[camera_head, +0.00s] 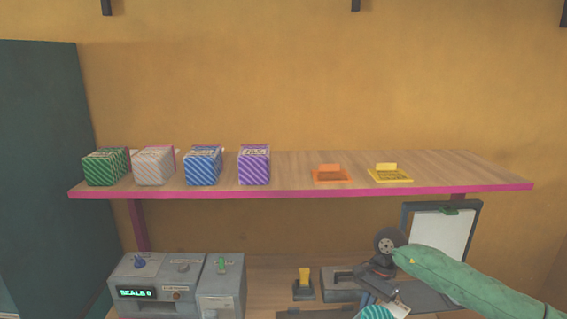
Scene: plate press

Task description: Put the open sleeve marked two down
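My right arm, in a green cover, comes in from the right, and its dark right gripper (370,298) points down over the bench at the bottom of the head view. A teal-and-white striped thing (375,313), possibly the sleeve, shows right below the gripper and is cut off by the bottom edge. I cannot read a two on it or tell whether the fingers hold it. A pale tag-like piece (399,309) is beside it. My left gripper is not in view.
A shelf (290,188) holds green (105,167), pink-grey (154,166), blue (203,165) and purple (254,165) striped boxes, plus orange (331,175) and yellow (389,174) trays. Below stand a grey machine (150,285) reading "SEALS 0", a yellow-topped piece (304,278) and a clipboard (440,230).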

